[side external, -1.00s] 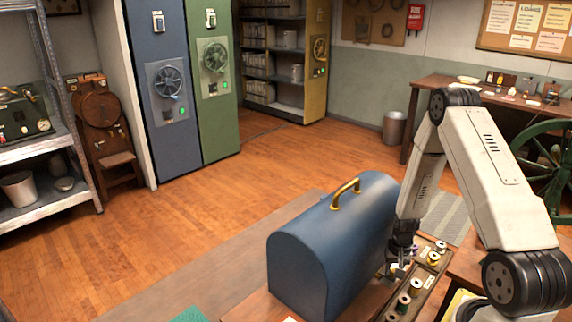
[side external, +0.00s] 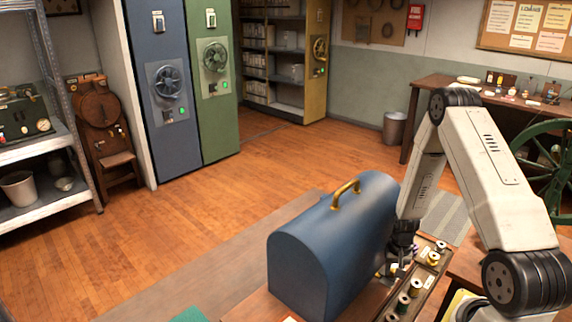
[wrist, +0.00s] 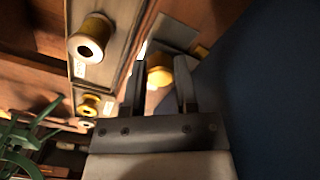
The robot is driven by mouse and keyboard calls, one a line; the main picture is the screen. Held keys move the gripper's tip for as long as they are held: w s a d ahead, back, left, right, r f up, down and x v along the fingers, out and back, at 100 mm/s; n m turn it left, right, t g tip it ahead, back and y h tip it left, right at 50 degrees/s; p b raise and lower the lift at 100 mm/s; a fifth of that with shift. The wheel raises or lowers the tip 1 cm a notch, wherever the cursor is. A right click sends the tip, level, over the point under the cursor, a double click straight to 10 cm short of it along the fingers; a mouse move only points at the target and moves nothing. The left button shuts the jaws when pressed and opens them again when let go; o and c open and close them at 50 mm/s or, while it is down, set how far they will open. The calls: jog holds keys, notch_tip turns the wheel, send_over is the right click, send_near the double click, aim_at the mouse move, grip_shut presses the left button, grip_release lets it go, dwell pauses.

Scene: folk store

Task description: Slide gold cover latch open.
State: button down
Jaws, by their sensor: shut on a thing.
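The blue domed cover (side external: 330,245) with a gold handle (side external: 344,192) stands on the wooden table. It fills the right side of the wrist view as a dark blue wall (wrist: 270,85). My gripper (side external: 392,270) is low at the cover's right side, beside the spool rack. In the wrist view, a small gold piece, which looks like the cover latch (wrist: 158,74), sits between the fingertips of my gripper (wrist: 160,88). The fingers are shut on it. The side view hides the latch behind the gripper and cover.
A wooden rack (side external: 415,290) of thread spools lies close to the right of my gripper. One spool (wrist: 91,38) shows large in the wrist view. A green spoked wheel (side external: 550,165) stands at the right. The floor (side external: 230,200) left of the cover is open.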

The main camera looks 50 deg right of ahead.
dwell(0.3)
jog(key=shift+d, duration=2.3)
jog(key=shift+c, duration=2)
grip_release()
jog(key=shift+r, duration=0.2)
notch_tip(320, 180, up, 7)
jog(key=shift+r, duration=0.2)
jog(key=shift+a, duration=0.15)
